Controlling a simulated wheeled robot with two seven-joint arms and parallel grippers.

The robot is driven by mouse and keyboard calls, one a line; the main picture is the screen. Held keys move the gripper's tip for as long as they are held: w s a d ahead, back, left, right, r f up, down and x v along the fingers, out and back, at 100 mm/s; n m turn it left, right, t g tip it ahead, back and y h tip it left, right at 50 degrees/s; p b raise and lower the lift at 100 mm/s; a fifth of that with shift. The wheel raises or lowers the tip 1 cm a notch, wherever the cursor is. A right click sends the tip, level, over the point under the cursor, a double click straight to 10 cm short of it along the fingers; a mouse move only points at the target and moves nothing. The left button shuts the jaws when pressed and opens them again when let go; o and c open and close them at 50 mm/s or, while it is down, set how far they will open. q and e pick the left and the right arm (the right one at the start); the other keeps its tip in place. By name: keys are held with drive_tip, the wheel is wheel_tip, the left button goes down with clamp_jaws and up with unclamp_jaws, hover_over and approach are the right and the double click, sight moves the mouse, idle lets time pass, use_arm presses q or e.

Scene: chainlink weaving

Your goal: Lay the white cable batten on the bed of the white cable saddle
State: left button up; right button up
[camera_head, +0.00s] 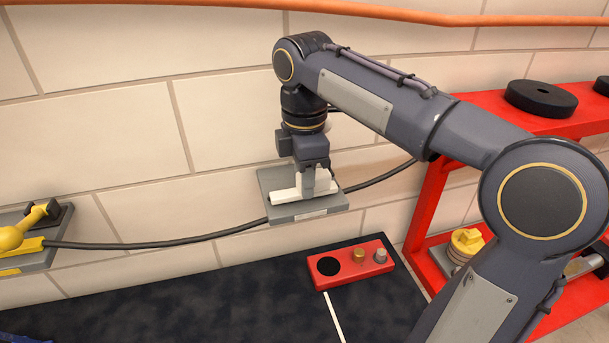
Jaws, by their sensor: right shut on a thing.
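My right gripper (315,187) points down over a grey wall-side plate (312,209) and is shut on a white piece, the white cable batten (284,196). The batten lies roughly level, left to right, just above or on the plate. White parts around the fingers overlap, so I cannot clearly separate the white cable saddle from the batten. I cannot tell whether the batten touches the saddle's bed. My left gripper is not in view.
A dark cable (170,243) runs from a yellow fitting (14,236) at the left to the plate and on to the right. A red box (354,266) with knobs sits on the dark mat (200,300). A red shelf (428,205) with black discs stands at the right.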

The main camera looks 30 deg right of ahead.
drive_tip(key=shift+f, duration=0.4)
drive_tip(key=o, duration=1.1)
wheel_tip(320, 180, up, 8)
drive_tip(key=shift+f, duration=0.1)
